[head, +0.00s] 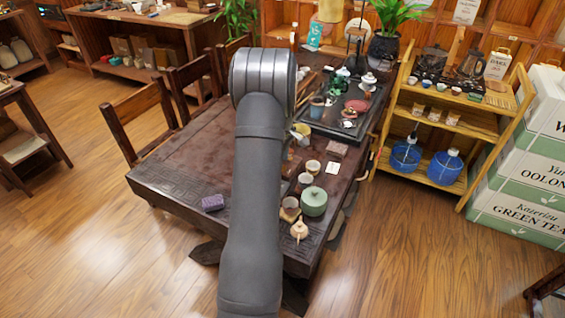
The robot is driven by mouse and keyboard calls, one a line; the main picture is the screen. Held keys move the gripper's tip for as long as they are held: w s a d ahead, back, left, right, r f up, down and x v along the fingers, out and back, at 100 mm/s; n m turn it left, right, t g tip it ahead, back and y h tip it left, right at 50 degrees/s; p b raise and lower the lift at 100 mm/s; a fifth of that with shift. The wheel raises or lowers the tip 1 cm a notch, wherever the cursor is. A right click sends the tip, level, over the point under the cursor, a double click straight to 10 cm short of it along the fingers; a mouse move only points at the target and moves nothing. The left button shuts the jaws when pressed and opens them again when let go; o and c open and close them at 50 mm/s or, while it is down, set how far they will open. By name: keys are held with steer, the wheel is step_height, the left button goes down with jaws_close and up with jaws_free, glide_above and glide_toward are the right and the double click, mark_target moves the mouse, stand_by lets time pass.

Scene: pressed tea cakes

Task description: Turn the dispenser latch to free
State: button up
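My arm rises through the middle of the head view and covers the centre of the dark wooden tea table (185,150). My gripper is not visible; it is hidden behind the arm's upper joint. I cannot make out a dispenser or its latch for sure. Two round blue bottles, a left one (405,156) and a right one (445,165), stand on the lower shelf of the wooden rack at the right. A small pale and yellowish object (300,132) shows just right of the arm, too small to identify.
A dark tea tray (345,122) holds teaware at the back. The table's left half is mostly clear.

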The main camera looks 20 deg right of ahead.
steer(key=shift+f, duration=1.25)
jaws_close()
